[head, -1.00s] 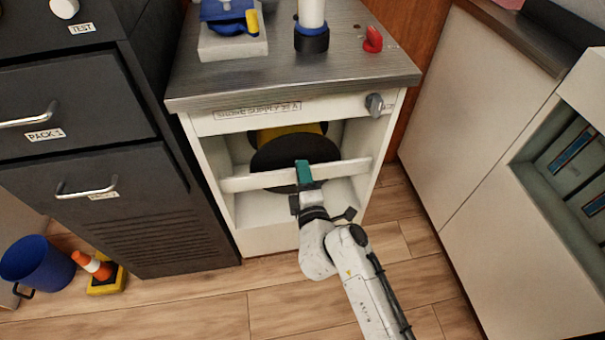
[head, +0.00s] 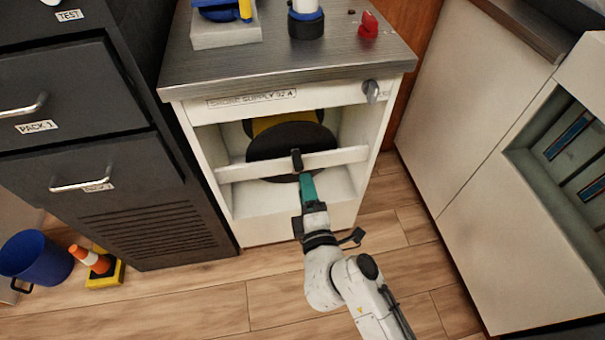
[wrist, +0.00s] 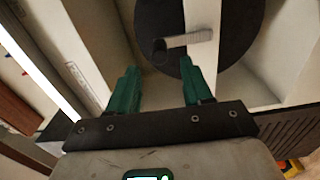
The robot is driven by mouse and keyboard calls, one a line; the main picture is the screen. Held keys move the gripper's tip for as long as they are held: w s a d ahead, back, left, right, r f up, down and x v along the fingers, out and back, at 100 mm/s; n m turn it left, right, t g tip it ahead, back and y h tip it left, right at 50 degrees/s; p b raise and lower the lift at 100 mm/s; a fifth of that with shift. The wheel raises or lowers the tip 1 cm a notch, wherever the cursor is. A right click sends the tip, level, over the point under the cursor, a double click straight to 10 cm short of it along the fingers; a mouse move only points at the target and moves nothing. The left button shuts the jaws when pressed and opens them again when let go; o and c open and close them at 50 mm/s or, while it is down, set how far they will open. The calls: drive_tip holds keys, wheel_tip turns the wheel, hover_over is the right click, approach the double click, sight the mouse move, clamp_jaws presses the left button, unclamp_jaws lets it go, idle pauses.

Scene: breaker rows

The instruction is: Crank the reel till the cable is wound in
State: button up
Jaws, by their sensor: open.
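The reel (head: 290,142) sits inside the white cabinet, a dark disc with a yellow part behind it. A dark crank handle (head: 297,158) stands out from the reel in front of the white crossbar. In the wrist view the crank shows as a pale arm (wrist: 187,40) with a dark knob (wrist: 160,52). My gripper (head: 307,176) is just below and in front of the handle, apart from it. In the wrist view my gripper (wrist: 158,85) has its two green fingers wide apart with nothing between them. I cannot make out the cable.
The white crossbar (head: 235,173) spans the cabinet opening in front of the reel. A grey knob (head: 371,91) is at the upper right of the cabinet front. Dark drawers (head: 80,160) stand to the left. A blue bucket (head: 36,258) is on the floor. Floor before the cabinet is clear.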

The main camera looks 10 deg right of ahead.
drive_tip(key=shift+s, duration=1.35)
